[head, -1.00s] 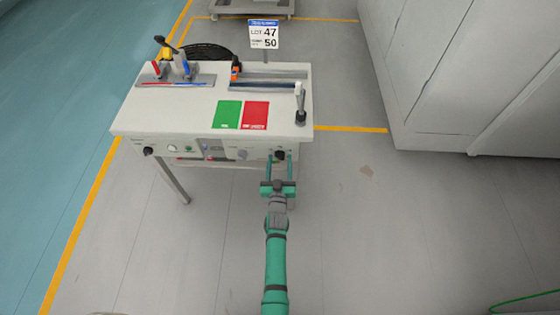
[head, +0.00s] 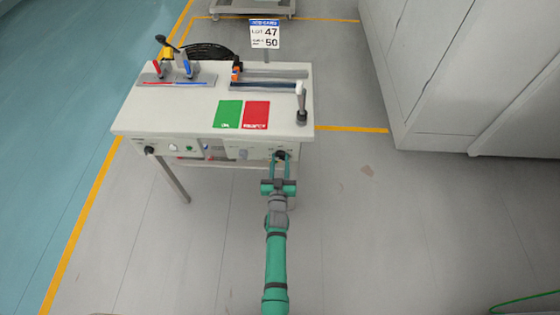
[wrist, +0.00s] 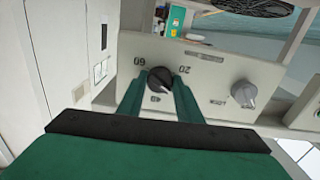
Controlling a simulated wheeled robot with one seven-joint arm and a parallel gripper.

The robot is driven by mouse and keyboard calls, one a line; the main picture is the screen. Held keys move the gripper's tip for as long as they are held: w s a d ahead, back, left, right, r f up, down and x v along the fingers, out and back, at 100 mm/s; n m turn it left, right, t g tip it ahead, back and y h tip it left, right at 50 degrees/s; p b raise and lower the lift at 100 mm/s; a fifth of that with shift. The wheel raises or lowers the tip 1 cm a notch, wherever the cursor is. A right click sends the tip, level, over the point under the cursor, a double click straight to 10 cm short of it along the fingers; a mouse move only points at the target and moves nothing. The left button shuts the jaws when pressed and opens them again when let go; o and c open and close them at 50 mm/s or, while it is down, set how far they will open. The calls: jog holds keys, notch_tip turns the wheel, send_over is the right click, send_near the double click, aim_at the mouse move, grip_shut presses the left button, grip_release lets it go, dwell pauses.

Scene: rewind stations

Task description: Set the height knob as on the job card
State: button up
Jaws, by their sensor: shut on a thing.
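The black height knob (head: 280,154) is on the front panel of the white station, near its right end. In the wrist view the knob (wrist: 160,79) sits among the marks 20, 40 and 60; I cannot read its pointer surely. My gripper (head: 280,160) reaches it from the front, and its two green fingers (wrist: 158,90) are shut on the knob's sides. The job card (head: 265,34) stands behind the station and shows LOT 47 and, below it, 50 beside a label too small to read.
A grey knob (wrist: 242,94) sits beside the black one on the panel. The station top (head: 180,110) carries a green card (head: 228,114), a red card (head: 256,115) and an upright post (head: 301,105). Grey cabinets (head: 430,70) stand at the right. The floor in front is clear.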

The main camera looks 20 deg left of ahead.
jog(key=m, duration=0.6)
jog(key=shift+m, duration=0.3)
jog(key=m, duration=1)
jog(key=shift+m, duration=0.4)
jog(key=m, duration=0.5)
jog(key=shift+r+m, duration=0.1)
jog(key=shift+m, duration=0.3)
jog(key=o, duration=1)
jog(key=shift+o, duration=0.2)
